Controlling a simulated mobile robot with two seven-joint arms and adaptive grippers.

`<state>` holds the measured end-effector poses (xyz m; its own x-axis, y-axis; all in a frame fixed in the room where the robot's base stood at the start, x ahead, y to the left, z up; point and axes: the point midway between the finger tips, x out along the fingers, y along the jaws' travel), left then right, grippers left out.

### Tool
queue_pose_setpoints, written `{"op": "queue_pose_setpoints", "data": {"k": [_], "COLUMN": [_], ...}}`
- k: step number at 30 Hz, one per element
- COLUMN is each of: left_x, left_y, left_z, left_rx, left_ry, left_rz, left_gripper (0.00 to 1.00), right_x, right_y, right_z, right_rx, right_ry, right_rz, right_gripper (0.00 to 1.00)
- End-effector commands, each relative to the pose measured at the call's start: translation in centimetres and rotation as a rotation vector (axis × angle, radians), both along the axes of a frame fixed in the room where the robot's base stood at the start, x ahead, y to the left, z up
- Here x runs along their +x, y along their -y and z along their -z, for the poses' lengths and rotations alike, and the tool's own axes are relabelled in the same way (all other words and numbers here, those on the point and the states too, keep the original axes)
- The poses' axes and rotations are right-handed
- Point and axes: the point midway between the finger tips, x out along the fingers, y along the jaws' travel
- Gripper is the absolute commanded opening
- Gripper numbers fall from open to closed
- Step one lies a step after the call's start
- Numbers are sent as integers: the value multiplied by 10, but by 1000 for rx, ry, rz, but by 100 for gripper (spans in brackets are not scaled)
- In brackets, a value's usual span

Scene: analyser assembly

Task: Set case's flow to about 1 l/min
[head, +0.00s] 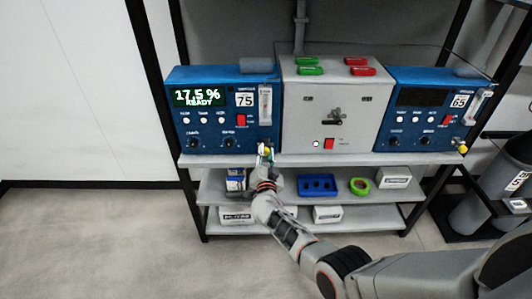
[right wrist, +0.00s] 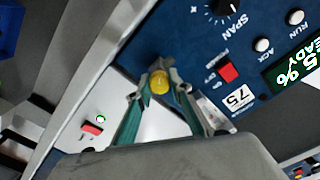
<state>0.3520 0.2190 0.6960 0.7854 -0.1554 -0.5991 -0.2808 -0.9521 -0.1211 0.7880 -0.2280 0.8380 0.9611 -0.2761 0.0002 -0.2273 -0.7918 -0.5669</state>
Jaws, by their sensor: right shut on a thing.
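The blue analyser case (head: 212,122) labelled 75 stands at the left of the shelf top, its green display reading 17.5 % READY. A clear upright flow tube (head: 265,103) is at its right front edge; I cannot read its level. My right gripper (head: 266,150) is at the bottom of this tube. In the right wrist view its two fingers (right wrist: 160,85) are shut on a yellow knob (right wrist: 159,83) on the case's front. A second blue case (head: 421,120) labelled 65 stands at the right with a dark display and its own yellow knob (head: 462,149). My left gripper is not in view.
A grey box (head: 300,120) with a red switch and a lit green lamp stands between the cases, with green and red pieces on top. Lower shelves hold a blue tray (head: 318,184), green tape (head: 360,186) and white boxes. Dark cylinders stand at the right.

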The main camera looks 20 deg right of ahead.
Motion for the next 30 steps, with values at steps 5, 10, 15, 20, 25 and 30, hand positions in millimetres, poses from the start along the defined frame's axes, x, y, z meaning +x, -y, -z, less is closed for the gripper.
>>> {"op": "queue_pose_setpoints", "data": {"k": [5,10,15,20,25,30], "left_x": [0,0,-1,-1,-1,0], "left_y": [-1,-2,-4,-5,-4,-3], "left_z": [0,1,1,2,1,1], "left_rx": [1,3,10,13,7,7], "left_ry": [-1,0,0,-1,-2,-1], "left_rz": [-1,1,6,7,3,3], "left_gripper": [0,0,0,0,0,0], "right_x": [0,0,0,0,-3,-15], "right_y": [-1,-1,-1,0,-2,-6], "right_z": [1,1,1,0,1,2], "right_rx": [-1,0,0,0,2,4], "right_ry": [-2,-2,-2,-1,0,-1], "right_rz": [-1,-1,-1,-1,-1,0], "right_gripper": [0,28,37,37,37,37]}}
